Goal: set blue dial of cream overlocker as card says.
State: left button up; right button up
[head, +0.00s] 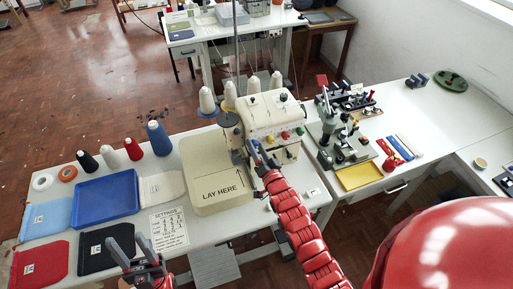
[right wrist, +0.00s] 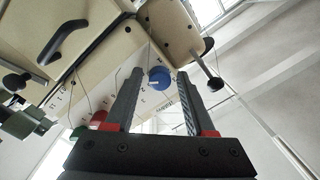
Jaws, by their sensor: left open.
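The cream overlocker (head: 268,112) stands on the white table with coloured dials on its front. The blue dial (right wrist: 159,77) shows in the right wrist view with a white pointer mark. My right gripper (right wrist: 160,73) is open, its fingertips either side of the dial with a gap on each side. In the head view my right gripper (head: 259,156) is at the machine's front left and hides much of that spot. The settings card (head: 168,229) lies at the table's front; its figures are too small to read surely. My left gripper (head: 138,253) is open and empty near the front edge.
A cream plate marked LAY HERE (head: 215,170) lies left of the machine. A blue tray (head: 106,194), thread cones (head: 158,138) and folded cloths (head: 45,218) fill the left side. A grey device (head: 340,135) and yellow tray (head: 359,176) stand on the right table.

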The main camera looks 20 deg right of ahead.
grip_shut()
jog(key=shift+f, duration=0.1)
